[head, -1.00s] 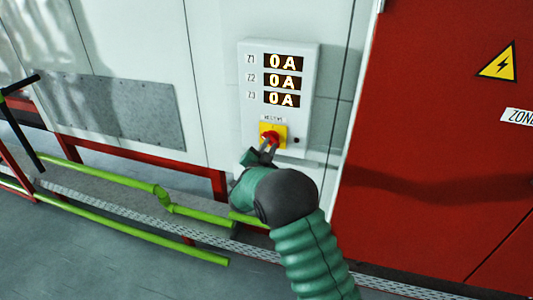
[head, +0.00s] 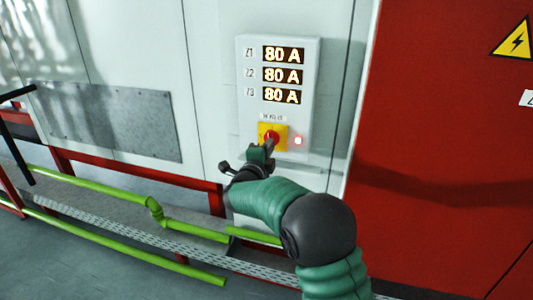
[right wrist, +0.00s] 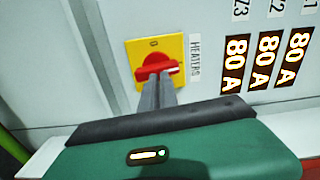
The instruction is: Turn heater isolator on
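The heater isolator is a red rotary knob (head: 271,137) on a yellow plate (head: 261,130), low on a white wall panel. In the right wrist view the red knob (right wrist: 147,68) sits beside a "HEATERS" label; its bar lies along the panel's upright direction, with a white mark at its upper end. My right gripper (head: 268,147) is at the knob. In the right wrist view its two grey fingers (right wrist: 158,78) are close together over the knob's middle; I cannot tell whether they grip it. My left gripper is not in view.
The displays (head: 283,75) on the white panel (head: 308,115) read 80 A in all rows, and a small lamp (head: 298,141) glows. A red door (head: 440,120) is at the right. Green pipes (head: 110,187) and a red frame run low along the wall.

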